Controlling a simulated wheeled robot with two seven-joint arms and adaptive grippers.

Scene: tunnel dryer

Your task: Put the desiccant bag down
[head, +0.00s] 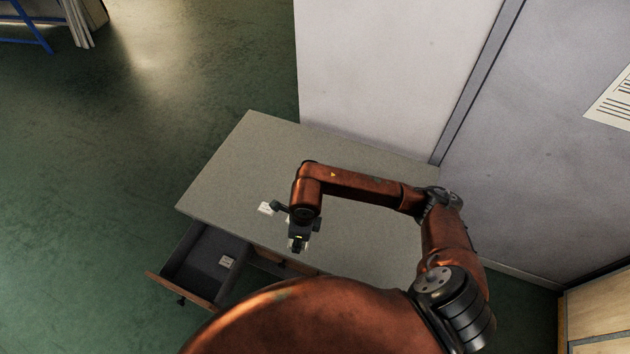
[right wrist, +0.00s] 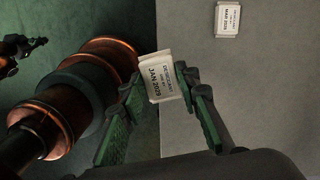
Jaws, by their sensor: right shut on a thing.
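My right gripper (head: 298,246) is above the front edge of the grey table, pointing down. In the right wrist view its green fingers (right wrist: 160,92) are shut on a small white desiccant bag (right wrist: 160,76), labelled JAN 2029. In the head view the held bag is mostly hidden by the gripper. A second white desiccant bag (head: 265,208) lies on the table, left of the gripper; in the right wrist view it (right wrist: 228,18) reads MAR, with a year too small to be sure of.
The grey table (head: 245,150) has free room at its back and left. An open drawer (head: 196,262) sticks out at its front left, with a small white labelled piece (head: 226,262) inside. A pale wall panel (head: 390,70) stands behind the table.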

